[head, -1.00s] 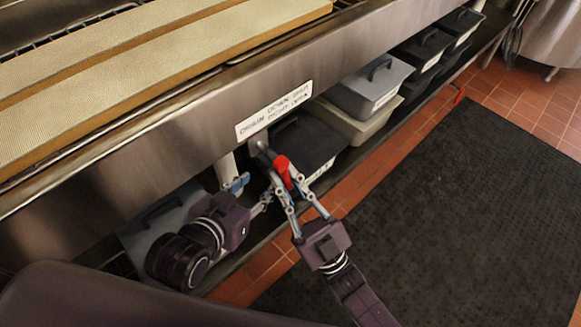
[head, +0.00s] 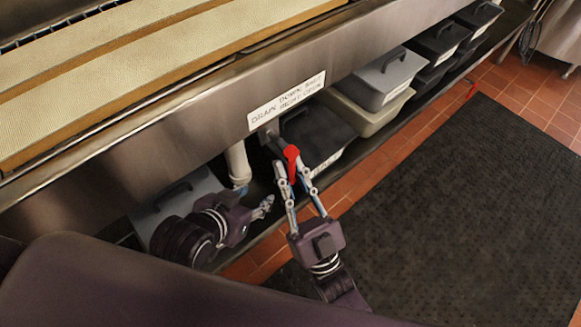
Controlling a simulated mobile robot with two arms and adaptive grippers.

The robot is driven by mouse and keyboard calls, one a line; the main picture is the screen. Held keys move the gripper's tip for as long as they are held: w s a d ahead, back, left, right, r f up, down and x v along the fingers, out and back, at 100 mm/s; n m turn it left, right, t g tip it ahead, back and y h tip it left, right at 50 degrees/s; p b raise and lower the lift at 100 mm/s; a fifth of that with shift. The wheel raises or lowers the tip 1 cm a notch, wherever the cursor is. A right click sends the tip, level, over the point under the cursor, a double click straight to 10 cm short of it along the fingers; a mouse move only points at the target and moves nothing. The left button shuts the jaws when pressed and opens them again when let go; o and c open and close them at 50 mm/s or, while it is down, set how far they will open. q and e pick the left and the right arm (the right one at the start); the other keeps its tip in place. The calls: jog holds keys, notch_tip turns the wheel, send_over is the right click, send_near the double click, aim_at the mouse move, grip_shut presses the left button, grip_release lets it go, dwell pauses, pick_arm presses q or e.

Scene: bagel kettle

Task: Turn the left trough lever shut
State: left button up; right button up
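A red lever (head: 291,163) sits at the end of a dark valve below the steel trough front. It points mostly down. My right gripper (head: 290,171) has its fingers on both sides of it and looks shut on it. Left of it, a white drain pipe (head: 238,163) comes down from the trough, with a small blue part (head: 243,190) at its lower end, partly hidden. My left gripper (head: 266,207) is just right of and below that pipe end, apart from the red lever. Its fingers are small and overlap, so its opening is unclear.
A white drain label (head: 287,100) is on the trough front (head: 180,130). Lidded bins, one black (head: 318,138) and one grey (head: 385,78), stand on the low shelf behind the valves. A dark mat (head: 450,210) leaves the floor at the right clear.

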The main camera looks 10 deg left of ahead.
jog(key=shift+o, duration=1.4)
jog(key=v, duration=1.2)
